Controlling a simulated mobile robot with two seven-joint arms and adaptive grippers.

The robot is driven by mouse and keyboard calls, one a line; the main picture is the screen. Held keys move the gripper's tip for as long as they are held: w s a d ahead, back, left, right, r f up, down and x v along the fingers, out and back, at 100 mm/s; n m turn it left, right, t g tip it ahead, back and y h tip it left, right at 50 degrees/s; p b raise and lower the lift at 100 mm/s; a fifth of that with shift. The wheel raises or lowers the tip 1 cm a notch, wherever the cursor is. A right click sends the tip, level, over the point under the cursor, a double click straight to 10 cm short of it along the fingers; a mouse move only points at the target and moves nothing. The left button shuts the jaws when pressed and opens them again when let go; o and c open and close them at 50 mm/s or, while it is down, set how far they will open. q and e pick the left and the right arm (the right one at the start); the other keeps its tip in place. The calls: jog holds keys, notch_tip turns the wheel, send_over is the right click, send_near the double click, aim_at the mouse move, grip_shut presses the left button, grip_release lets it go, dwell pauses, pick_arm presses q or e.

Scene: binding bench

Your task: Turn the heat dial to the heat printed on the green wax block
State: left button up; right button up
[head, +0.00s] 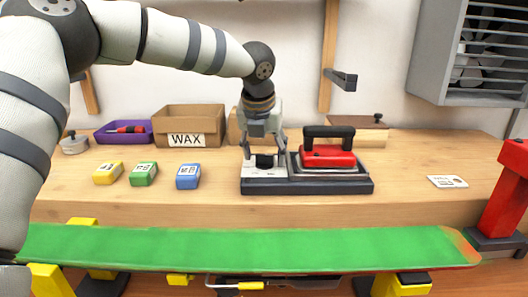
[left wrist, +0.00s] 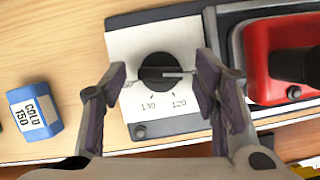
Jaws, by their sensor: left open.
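The black heat dial (head: 264,161) sits on the pale plate of the dark iron base. In the left wrist view the dial (left wrist: 160,72) has a light pointer line aimed right; 130 and 120 show below it. My left gripper (head: 264,152) is over the dial, open, with one finger on each side; whether they touch it I cannot tell. The green wax block (head: 143,174) stands on the bench between the yellow block (head: 108,173) and the blue block (head: 188,176). Its printed label is too small to read. The blue block's label (left wrist: 35,112) seems to read COLD 150.
A red iron (head: 327,156) rests right of the dial. A cardboard WAX box (head: 188,121), a purple tray (head: 112,138) and a tin (head: 75,145) stand behind the blocks. A white card (head: 447,182) lies right. A green board (head: 240,249) spans the front.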

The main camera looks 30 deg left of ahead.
pick_arm(q)
jog(key=shift+w, duration=0.1)
jog(key=c, duration=1.2)
jog(key=shift+o, duration=0.2)
